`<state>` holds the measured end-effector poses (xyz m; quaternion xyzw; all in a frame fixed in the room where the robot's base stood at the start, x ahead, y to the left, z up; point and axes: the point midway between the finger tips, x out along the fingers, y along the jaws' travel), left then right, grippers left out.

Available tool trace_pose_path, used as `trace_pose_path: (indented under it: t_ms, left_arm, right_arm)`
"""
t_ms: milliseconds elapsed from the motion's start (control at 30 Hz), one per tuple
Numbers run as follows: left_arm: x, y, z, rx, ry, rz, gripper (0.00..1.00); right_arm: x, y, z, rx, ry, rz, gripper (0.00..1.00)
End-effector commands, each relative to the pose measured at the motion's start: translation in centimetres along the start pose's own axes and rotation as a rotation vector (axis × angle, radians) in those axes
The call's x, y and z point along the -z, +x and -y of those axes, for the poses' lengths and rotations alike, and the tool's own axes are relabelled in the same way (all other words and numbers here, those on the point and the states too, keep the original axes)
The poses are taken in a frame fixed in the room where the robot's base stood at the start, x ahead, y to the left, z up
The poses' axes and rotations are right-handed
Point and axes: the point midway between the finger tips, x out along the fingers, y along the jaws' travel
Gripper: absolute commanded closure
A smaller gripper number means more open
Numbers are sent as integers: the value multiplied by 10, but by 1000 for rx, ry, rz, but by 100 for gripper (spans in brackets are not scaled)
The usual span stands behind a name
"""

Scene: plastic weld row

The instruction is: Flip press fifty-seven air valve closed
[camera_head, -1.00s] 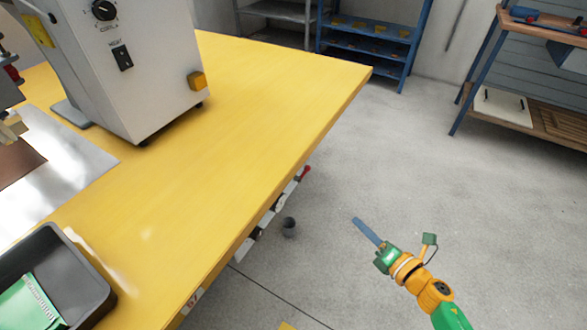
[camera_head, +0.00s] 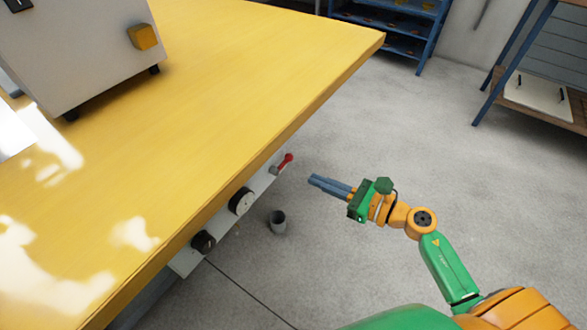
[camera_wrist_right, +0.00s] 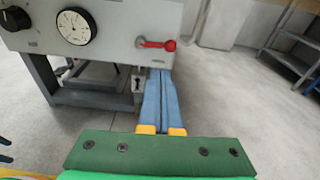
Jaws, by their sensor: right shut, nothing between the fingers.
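The air valve's red lever (camera_head: 284,162) sits on the light panel (camera_head: 188,262) under the yellow table's edge. In the right wrist view the red-tipped lever (camera_wrist_right: 158,44) lies about level, its red end to the right. My right gripper (camera_head: 313,180) is shut and empty. It is right of the lever and apart from it in the head view. In the right wrist view its blue fingers (camera_wrist_right: 158,75) are together, and their tips show just below the lever. I cannot tell if they touch it.
A round gauge (camera_head: 241,201) and a black knob (camera_head: 203,242) sit on the same panel. The yellow table (camera_head: 250,70) fills the left. The floor around my right arm is clear.

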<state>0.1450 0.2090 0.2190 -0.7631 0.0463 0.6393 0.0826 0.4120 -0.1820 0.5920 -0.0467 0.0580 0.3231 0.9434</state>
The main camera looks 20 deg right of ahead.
Motion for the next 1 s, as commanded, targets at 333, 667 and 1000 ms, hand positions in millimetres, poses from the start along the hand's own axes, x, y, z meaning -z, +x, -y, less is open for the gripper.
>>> trace_pose_path:
  t_ms: [333, 667, 1000]
  left_arm:
    - [-2, 1, 1, 1, 0, 2, 27]
    - [3, 0, 0, 1, 0, -6, 27]
    - [2, 2, 0, 0, 0, -3, 27]
  right_arm:
    - [0, 64, 0, 1, 2, 3, 100]
    - [0, 75, 0, 0, 2, 0, 100]
    - [0, 74, 0, 4, -24, 0, 100]
